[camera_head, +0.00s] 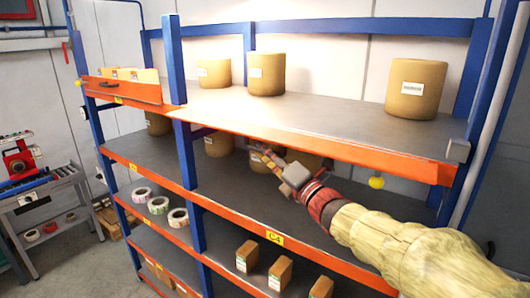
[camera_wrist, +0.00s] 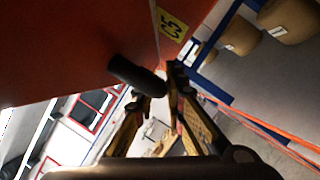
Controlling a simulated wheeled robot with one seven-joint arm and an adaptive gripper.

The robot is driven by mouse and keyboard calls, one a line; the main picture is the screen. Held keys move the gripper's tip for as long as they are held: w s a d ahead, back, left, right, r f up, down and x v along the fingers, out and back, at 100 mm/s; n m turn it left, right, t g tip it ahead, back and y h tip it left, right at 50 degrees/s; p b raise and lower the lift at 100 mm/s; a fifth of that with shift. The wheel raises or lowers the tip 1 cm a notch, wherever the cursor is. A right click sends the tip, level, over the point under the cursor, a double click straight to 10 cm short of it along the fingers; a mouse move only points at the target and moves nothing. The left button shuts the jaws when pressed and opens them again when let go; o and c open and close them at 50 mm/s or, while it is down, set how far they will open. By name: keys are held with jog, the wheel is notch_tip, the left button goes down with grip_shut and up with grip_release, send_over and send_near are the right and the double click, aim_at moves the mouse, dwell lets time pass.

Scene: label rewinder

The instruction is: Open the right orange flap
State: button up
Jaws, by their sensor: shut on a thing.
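The right orange flap fills the upper left of the wrist view (camera_wrist: 60,45) as a broad orange panel with a yellow label and a black handle (camera_wrist: 133,74). In the head view, an orange strip (camera_head: 310,143) runs along the front of the upper right bay; how far the flap is tilted is hard to tell. My gripper (camera_head: 263,153) is just below this strip, near the bay's left end. In the wrist view, its fingers (camera_wrist: 160,90) are at the handle's end, shut on it; the exact contact is partly hidden.
A left orange flap (camera_head: 122,88) with a dark handle stands at the upper left bay. Brown rolls (camera_head: 412,88) stand on the upper shelf. Blue posts (camera_head: 184,150) divide the bays. A lower shelf holds small brown boxes (camera_head: 280,273) and label rolls (camera_head: 159,205).

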grip_shut()
dwell(0.4)
jog(key=shift+s+a+r+m+b, duration=0.1)
jog(key=shift+m+b, duration=0.3)
jog(key=shift+b, duration=0.05)
jog(key=shift+s+a+r+m+h, duration=0.1)
jog(key=shift+r+m+h, duration=0.2)
jog(key=shift+m, duration=0.2)
jog(key=shift+s+a+r+m+h, duration=0.1)
jog(key=shift+r+m+h, duration=0.15)
jog(key=shift+m, duration=0.25)
jog(key=o, duration=0.7)
grip_release()
jog(key=shift+c, duration=0.2)
jog(key=shift+s+d, duration=0.1)
